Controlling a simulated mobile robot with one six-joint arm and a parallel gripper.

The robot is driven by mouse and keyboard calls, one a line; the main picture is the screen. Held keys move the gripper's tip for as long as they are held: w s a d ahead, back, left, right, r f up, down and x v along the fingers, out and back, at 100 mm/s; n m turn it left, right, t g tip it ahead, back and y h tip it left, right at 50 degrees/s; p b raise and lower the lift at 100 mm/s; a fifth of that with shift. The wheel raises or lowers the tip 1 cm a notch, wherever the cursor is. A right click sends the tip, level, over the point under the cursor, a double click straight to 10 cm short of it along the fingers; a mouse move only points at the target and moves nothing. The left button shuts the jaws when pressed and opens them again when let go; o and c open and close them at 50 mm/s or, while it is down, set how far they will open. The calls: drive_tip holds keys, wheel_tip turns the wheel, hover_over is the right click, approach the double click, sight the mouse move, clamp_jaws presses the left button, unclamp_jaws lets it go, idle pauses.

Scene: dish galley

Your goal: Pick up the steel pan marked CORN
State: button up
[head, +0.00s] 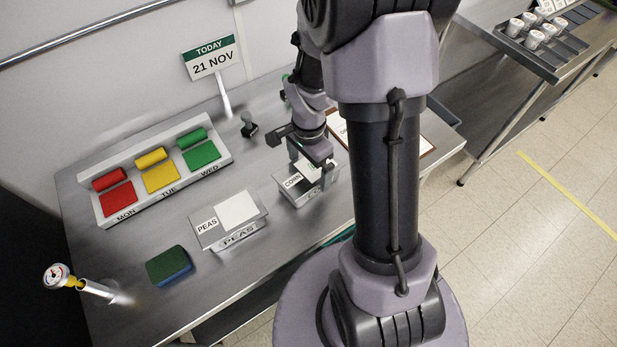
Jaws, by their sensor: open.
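The steel pan marked CORN (290,191) sits on the steel counter, right of the middle. Its lid carries a CORN label and a pale patch. My gripper (309,163) is open and just above the pan's far side, and it hides part of the lid. I cannot tell whether the fingers touch the pan.
A label dispenser (107,216) with red, yellow and green rolls stands at the back left. A date sign (211,59), a green and blue sponge (169,267) and a dial thermometer (58,276) are on the counter. A tray of cups (535,62) is on another table.

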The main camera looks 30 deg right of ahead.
wheel_tip(320, 180, down, 2)
drive_tip(key=shift+f, duration=0.1)
drive_tip(key=c, duration=1.9)
drive_tip(key=shift+r, duration=0.2)
